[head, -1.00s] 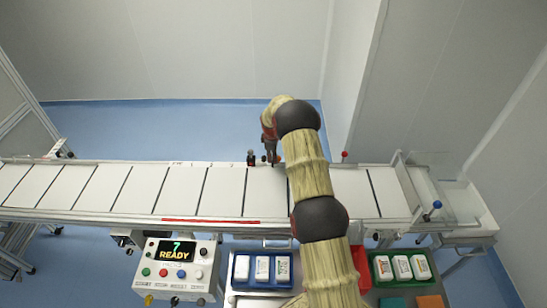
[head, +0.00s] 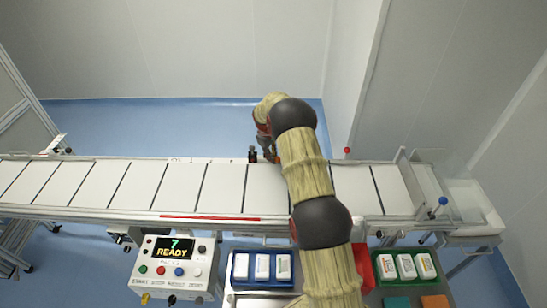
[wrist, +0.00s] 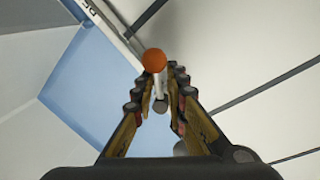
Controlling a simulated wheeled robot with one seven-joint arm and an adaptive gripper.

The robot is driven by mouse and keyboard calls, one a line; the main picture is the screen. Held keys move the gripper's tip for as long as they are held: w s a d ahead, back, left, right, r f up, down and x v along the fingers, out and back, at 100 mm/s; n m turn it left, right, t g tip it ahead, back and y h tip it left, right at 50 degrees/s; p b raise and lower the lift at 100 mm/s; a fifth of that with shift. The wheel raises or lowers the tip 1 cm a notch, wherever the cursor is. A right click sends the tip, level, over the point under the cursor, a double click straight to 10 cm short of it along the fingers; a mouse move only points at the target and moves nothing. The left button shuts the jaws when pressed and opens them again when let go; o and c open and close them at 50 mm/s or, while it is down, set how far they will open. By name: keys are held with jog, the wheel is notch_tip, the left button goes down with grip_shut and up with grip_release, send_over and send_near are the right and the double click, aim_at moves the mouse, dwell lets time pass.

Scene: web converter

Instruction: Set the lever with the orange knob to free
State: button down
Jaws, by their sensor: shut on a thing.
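The lever's orange knob (wrist: 154,60) shows in the wrist view on top of a pale rod (wrist: 159,88). The rod stands between the fingers of my gripper (wrist: 160,80), which is shut on the lever, with the knob showing just beyond the fingertips. In the head view my gripper (head: 268,150) is at the far edge of the conveyor, right beside a small dark block (head: 253,154). My arm hides much of the lever there. Lettering on the far rail (wrist: 88,8) is cut off and too small to read.
The white conveyor (head: 225,185) runs across the view. A red-knobbed post (head: 347,150) stands right of my arm, and a blue-knobbed lever (head: 442,201) at the right end. The control panel (head: 205,249) reads "7 READY". Blue (head: 236,280) and green (head: 376,266) trays stand in front.

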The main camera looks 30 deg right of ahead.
jog(key=shift+s+a+f+m+g+b, duration=0.2)
jog(key=shift+a+m+b, duration=0.4)
jog(key=shift+m, duration=0.5)
jog(key=shift+w+a+f+m+g+b, duration=0.1)
jog(key=shift+a+m+g+b, duration=0.25)
jog(key=shift+a+m, duration=0.55)
jog(key=shift+w+a+f+m+g+b, duration=0.1)
jog(key=shift+a+m+g+b, duration=0.2)
jog(key=shift+m, duration=0.95)
jog(key=shift+w+a+f+m+g+b, duration=0.15)
jog(key=shift+a+m+b, duration=0.2)
jog(key=shift+m, duration=0.9)
jog(key=shift+a+r+m, duration=0.1)
jog(key=shift+a+m, duration=0.05)
jog(key=shift+m, duration=0.15)
jog(key=shift+a+m, duration=0.15)
jog(key=shift+m, duration=0.15)
jog(key=c, duration=1.5)
grip_release()
jog(key=shift+c, duration=0.2)
jog(key=v, duration=1.2)
jog(key=shift+w+d+r, duration=0.25)
jog(key=shift+w+d, duration=0.05)
jog(key=shift+w, duration=0.15)
